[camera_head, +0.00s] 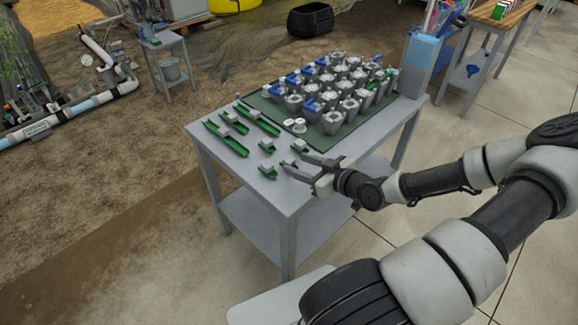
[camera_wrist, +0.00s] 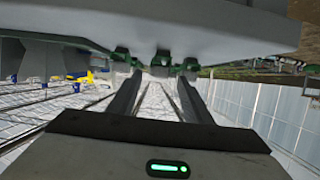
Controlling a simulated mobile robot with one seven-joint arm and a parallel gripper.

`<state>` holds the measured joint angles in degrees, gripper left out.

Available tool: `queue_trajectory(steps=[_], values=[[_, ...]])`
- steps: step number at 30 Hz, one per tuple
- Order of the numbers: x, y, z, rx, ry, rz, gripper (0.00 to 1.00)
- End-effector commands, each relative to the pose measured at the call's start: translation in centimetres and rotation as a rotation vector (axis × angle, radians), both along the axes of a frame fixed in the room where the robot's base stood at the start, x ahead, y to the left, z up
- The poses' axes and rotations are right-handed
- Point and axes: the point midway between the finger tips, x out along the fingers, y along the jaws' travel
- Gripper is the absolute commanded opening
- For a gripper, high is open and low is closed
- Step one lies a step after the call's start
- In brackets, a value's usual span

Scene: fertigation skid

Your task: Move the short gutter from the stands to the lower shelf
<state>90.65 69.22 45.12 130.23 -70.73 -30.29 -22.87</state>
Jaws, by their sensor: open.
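Small green gutter pieces with grey blocks lie near the front left corner of the table top; one short piece (camera_head: 267,172) is nearest the corner. Another short piece (camera_head: 266,146) lies behind it. Which one is the short gutter on the stands is too small to tell. My gripper (camera_head: 291,158) is open and level at the table's front edge, its fingers reaching over the top beside the short pieces. In the upside-down wrist view, a green piece (camera_wrist: 160,57) shows beyond and between the open fingertips (camera_wrist: 160,76), apparently not gripped. The lower shelf (camera_head: 250,220) under the table looks bare where visible.
Longer green gutters (camera_head: 225,137) lie at the table's left. A dark green mat (camera_head: 262,102) carries several grey pots (camera_head: 332,122) and blue-topped parts. Two small white round items (camera_head: 294,125) stand near the mat's front edge. The table legs (camera_head: 288,248) bound the shelf opening.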

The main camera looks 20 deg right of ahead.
Motion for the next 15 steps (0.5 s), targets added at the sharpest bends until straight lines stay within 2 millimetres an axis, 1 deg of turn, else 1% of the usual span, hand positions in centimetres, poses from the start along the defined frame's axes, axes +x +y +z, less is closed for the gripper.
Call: queue_trajectory(steps=[9,12,15], values=[[3.8,1.5,-1.5,0.0,-0.001,0.003,0.45],[4.4,1.6,-1.6,0.001,-0.001,0.001,0.45],[4.6,1.7,-1.6,-0.001,0.0,0.001,0.45]])
